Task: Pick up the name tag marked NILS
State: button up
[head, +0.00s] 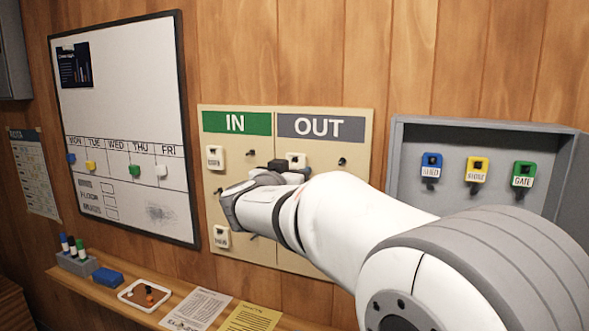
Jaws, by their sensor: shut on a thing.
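The IN/OUT board (352,189) hangs on the wood wall, with a green IN header and a grey OUT header. White name tags hang under IN at upper left (214,157) and lower left (221,237); their lettering is too small to read surely. Another white tag (296,160) shows under OUT, right by my gripper's dark fingers. My gripper (275,172) is at the middle of the board, shut on what seems to be a name tag. The held thing is mostly hidden by the fingers and wrist, and I cannot read NILS on any tag.
An open grey key cabinet (455,127) with blue, yellow and green key tags is at right. A whiteboard (125,105) with several magnets is at left. The ledge (110,287) below holds markers, a blue eraser (108,278), a white tray (127,298) and papers. Bare pegs stick out of the board.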

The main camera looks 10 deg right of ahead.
jog(key=shift+r+b, duration=0.3)
jog(key=shift+b, duration=0.4)
dwell(0.4)
jog(key=b+v, duration=0.5)
jog(key=v, duration=0.2)
jog(key=shift+b, duration=0.3)
dwell(0.7)
